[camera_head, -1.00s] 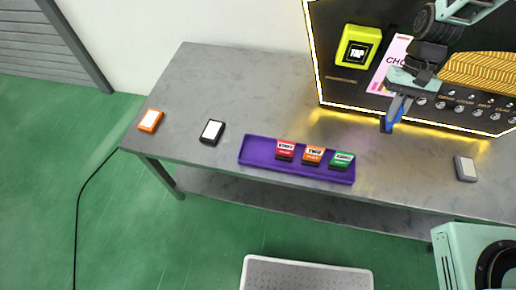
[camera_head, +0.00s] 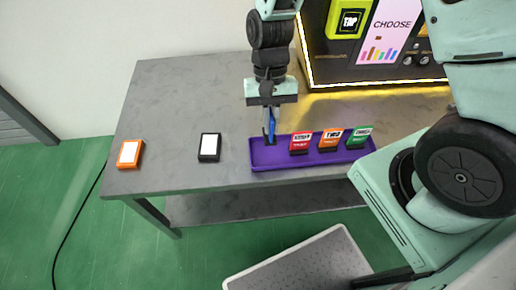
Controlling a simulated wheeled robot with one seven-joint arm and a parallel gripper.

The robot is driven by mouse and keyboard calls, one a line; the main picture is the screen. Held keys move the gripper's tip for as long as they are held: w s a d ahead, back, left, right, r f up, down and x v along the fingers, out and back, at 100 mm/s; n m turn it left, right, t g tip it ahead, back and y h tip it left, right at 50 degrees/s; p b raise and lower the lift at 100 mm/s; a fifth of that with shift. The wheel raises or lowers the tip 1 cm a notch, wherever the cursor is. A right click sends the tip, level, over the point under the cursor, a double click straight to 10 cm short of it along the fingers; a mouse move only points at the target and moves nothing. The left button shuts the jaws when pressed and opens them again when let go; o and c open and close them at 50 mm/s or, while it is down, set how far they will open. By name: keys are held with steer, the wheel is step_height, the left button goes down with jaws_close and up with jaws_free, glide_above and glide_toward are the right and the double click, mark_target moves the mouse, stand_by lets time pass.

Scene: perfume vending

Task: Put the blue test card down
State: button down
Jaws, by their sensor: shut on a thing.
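The blue test card (camera_head: 272,124) is held upright between the fingers of my gripper (camera_head: 269,134). My gripper points down over the left end of the purple tray (camera_head: 260,161). The card's lower edge is at or just above the tray; I cannot tell whether it touches. In the tray to the right stand a red card (camera_head: 300,142), an orange card (camera_head: 330,139) and a green card (camera_head: 359,138), each in a dark base. The fingers hide part of the blue card.
A black-framed white block (camera_head: 209,147) and an orange-framed one (camera_head: 130,154) lie on the grey table (camera_head: 175,105) to the left. The vending panel (camera_head: 318,60) with a yellow TAP pad (camera_head: 348,19) stands behind. A grey-topped platform (camera_head: 305,262) is on the floor in front.

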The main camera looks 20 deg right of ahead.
steer(key=shift+f+b, duration=0.35)
steer(key=shift+f, duration=3.55)
steer(key=shift+f, duration=0.1)
steer(key=c, duration=1.6)
jaws_free()
steer(key=shift+o, duration=0.2)
steer(key=p+v, duration=0.1)
steer(key=v, duration=1.1)
step_height(320, 180, up, 8)
steer(key=n+t, duration=0.2)
steer(key=n, duration=0.3)
glide_above(270, 141)
steer(key=a, duration=0.3)
steer(key=s+a+r+n+t, duration=0.2)
steer(key=s+r+n, duration=0.3)
steer(key=s, duration=0.6)
steer(key=shift+r+n+h, duration=0.2)
steer(key=shift+n+h, duration=0.2)
steer(key=shift+n, duration=0.2)
